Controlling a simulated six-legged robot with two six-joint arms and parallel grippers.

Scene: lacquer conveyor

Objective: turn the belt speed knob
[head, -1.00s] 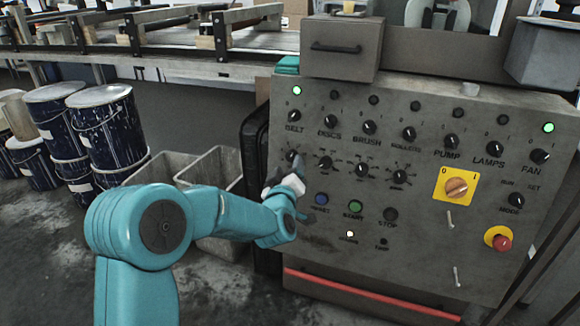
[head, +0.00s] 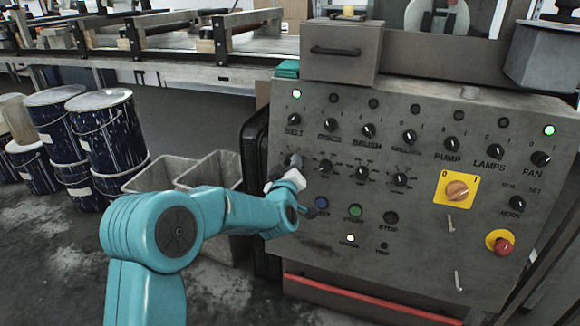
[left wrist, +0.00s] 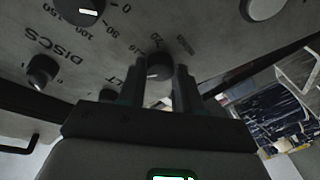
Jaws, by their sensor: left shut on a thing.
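The belt speed knob is a dark round knob (left wrist: 158,68) below the BELT label, at the left end of the control panel's second knob row. In the head view my left gripper (head: 292,162) covers most of it. In the left wrist view the gripper's two fingers stand on either side of the knob, shut on it. The teal left arm reaches in from the lower left. The knob's pointer is hard to read. My right gripper is in neither view.
The grey panel (head: 330,235) holds more knobs, a yellow-backed switch (head: 456,188), a red stop button (head: 500,242) and several lamps. Grey bins (head: 215,170) and blue drums (head: 108,128) stand left of the panel. A conveyor (head: 160,65) runs behind.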

